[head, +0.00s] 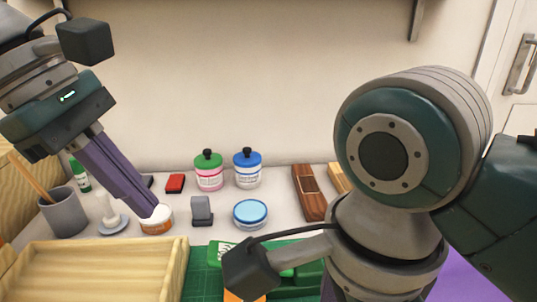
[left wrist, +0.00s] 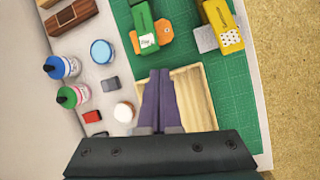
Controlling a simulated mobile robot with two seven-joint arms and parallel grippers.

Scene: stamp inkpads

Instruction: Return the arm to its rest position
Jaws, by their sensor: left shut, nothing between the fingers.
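My left gripper (head: 154,211) comes in from the upper left in the head view, its purple fingers pointing down and together with nothing between them. In the head view its tips overlap a white-lidded orange jar (head: 157,226). In the left wrist view the closed fingers (left wrist: 161,72) extend over the wooden tray, and the jar's white lid (left wrist: 124,112) lies apart to their left. My right arm (head: 410,140) fills the right of the head view; its gripper fingers are outside the frame.
The wooden tray (head: 180,262) is at front left, beside a green cutting mat (head: 203,259). A grey cup (head: 64,213), a stamp (head: 112,220), a grey block (head: 202,210), a blue tin (head: 250,213), green-lidded (head: 208,172) and blue-lidded (head: 247,170) bottles stand behind. A yellow box (left wrist: 222,25) lies on the mat.

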